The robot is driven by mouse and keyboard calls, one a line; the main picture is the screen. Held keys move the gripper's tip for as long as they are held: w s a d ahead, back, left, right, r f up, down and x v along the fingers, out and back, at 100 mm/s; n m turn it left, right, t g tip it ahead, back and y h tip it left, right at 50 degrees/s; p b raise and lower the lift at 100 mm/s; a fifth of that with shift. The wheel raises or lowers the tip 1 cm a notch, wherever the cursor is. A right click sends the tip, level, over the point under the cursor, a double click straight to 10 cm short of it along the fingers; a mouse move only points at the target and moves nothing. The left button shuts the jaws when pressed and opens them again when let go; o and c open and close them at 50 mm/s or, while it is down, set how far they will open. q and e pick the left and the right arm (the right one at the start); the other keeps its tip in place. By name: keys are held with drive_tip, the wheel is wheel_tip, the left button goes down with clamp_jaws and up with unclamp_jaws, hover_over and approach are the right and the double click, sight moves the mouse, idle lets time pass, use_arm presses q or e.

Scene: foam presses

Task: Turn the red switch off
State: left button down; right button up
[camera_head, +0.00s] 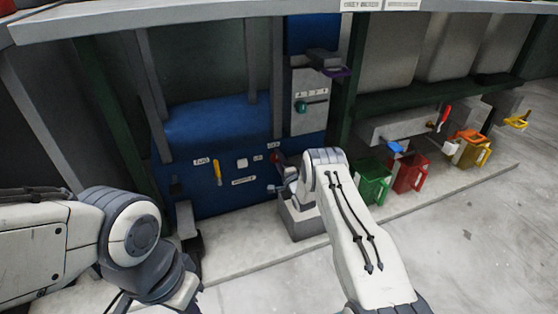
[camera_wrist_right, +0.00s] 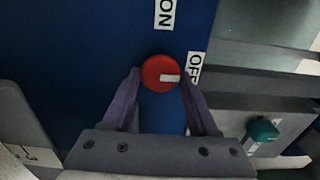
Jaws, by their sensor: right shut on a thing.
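The red switch (camera_wrist_right: 158,70) is a round red knob with a white mark on the blue panel, in the right wrist view. Its white mark points right, toward the "OFF" label (camera_wrist_right: 194,70). The "ON" label (camera_wrist_right: 165,14) is above the knob in that view. My right gripper (camera_wrist_right: 160,82) is shut on the knob, one finger on each side. In the head view my right gripper (camera_head: 276,187) is at the right part of the blue press, and my arm partly hides that area.
A yellow handle (camera_head: 217,172) is left on the blue panel. A teal knob (camera_head: 301,107) is on a grey box at upper right and also shows in the right wrist view (camera_wrist_right: 262,130). Green (camera_head: 373,183), red (camera_head: 410,173) and yellow (camera_head: 470,152) containers stand at right. The floor is clear.

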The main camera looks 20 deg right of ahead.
drive_tip(key=shift+a+f, duration=0.1)
drive_tip(key=o, duration=1.3)
drive_tip(key=shift+o, duration=0.2)
drive_tip(key=shift+s, duration=0.1)
drive_tip(key=s+p, duration=0.6)
drive_tip(key=s, duration=0.4)
drive_tip(key=shift+s+d, duration=0.2)
